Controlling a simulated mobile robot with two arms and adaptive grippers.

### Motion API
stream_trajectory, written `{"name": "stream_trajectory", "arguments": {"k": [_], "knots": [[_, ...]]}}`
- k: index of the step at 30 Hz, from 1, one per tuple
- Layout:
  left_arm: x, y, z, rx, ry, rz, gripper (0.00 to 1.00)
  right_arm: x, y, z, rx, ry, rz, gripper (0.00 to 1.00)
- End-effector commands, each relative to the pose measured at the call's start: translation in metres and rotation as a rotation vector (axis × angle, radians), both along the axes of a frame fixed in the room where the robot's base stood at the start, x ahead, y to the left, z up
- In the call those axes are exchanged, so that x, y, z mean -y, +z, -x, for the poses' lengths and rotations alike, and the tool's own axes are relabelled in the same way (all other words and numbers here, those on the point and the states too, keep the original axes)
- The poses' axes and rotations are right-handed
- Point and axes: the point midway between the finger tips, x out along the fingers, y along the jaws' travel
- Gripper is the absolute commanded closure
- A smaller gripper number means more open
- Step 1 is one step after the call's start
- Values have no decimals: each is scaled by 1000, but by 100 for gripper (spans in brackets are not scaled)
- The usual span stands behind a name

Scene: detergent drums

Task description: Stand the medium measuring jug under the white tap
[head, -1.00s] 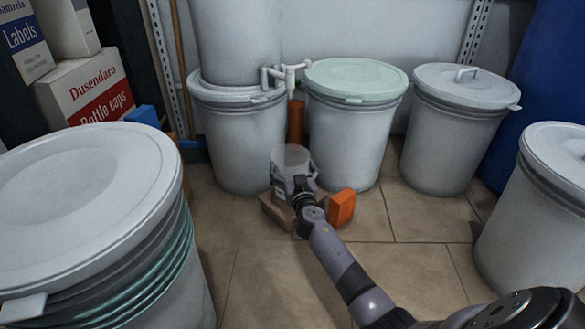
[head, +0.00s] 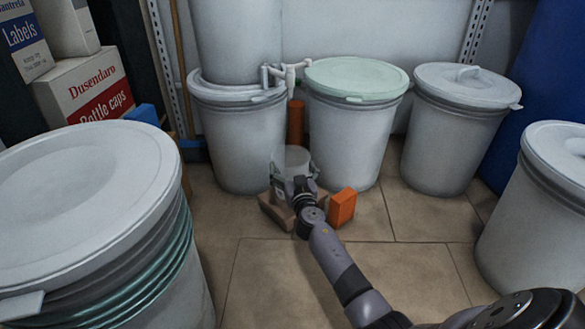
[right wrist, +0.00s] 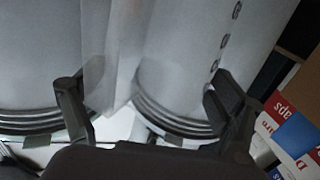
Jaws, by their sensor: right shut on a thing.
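The measuring jug (head: 291,158) is clear and grey-looking and stands upright, low in front of the gap between two drums. My right gripper (head: 299,184) is shut on it from the near side and hides part of it. In the right wrist view a translucent wall of the jug (right wrist: 108,60) shows between the fingers (right wrist: 148,98). The white tap (head: 286,73) sticks out from the upper drum, above and slightly behind the jug in the head view. I cannot tell whether the jug's base touches anything. My left gripper is out of view.
A brown block (head: 273,211) lies by the jug's base and an orange block (head: 342,207) to its right. An orange cylinder (head: 296,124) stands behind. A green-lidded drum (head: 350,130) is close at right, a large drum (head: 85,190) at near left. The front floor is clear.

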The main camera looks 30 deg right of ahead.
Motion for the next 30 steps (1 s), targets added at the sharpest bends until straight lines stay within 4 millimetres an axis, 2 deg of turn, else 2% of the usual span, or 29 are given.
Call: {"name": "stream_trajectory", "arguments": {"k": [23, 24, 28, 30], "knots": [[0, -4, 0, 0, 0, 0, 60, -1, -4, 0, 0, 0, -1, 56], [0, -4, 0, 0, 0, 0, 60, -1, -4, 0, 0, 0, -1, 9], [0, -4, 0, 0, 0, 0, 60, -1, -4, 0, 1, 0, -2, 1], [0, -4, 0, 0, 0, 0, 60, -1, -4, 0, 1, 0, -2, 1]]}}
